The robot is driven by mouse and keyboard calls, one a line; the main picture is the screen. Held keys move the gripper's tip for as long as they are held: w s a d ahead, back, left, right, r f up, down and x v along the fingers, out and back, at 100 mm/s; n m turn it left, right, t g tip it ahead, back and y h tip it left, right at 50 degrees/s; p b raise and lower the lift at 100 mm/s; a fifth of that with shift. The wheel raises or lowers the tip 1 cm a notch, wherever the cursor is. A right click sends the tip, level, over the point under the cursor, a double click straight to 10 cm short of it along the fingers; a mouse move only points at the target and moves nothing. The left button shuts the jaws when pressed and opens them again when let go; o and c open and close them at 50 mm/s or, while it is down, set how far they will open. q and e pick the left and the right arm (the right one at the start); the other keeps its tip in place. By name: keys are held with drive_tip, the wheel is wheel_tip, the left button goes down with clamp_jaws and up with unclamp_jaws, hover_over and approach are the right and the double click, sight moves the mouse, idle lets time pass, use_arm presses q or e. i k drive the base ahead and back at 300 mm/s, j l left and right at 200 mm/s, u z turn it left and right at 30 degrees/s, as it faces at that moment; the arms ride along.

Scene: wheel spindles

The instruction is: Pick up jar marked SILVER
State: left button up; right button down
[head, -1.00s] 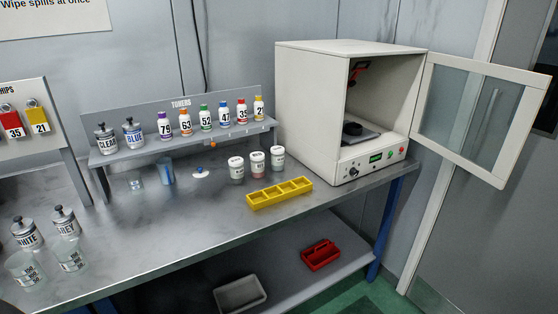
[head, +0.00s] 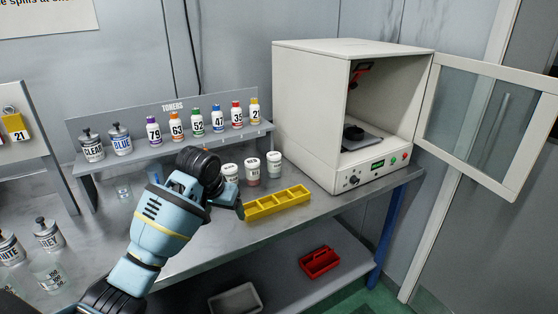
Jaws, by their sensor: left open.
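Three small white-lidded jars stand in a row on the bench in the head view: a left jar (head: 230,173), a middle jar (head: 253,173) with a reddish lower part, and a right jar (head: 274,165) with a greyish-green body. Their labels are too small to read, so I cannot tell which is marked SILVER. My left arm reaches in from the lower left. My left gripper (head: 238,209) is open, in front of the left jar and close to the yellow tray; its fingers are mostly hidden by the wrist. My right gripper is not in view.
A yellow compartment tray (head: 278,203) lies in front of the jars. A white cabinet (head: 302,120) with its door (head: 482,125) open stands to the right. A shelf (head: 185,150) of numbered toner bottles and the CLEAR and BLUE canisters is behind. A red caddy (head: 319,261) sits below.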

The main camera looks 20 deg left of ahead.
sight(274, 159)
drive_tip(key=i, duration=1.25)
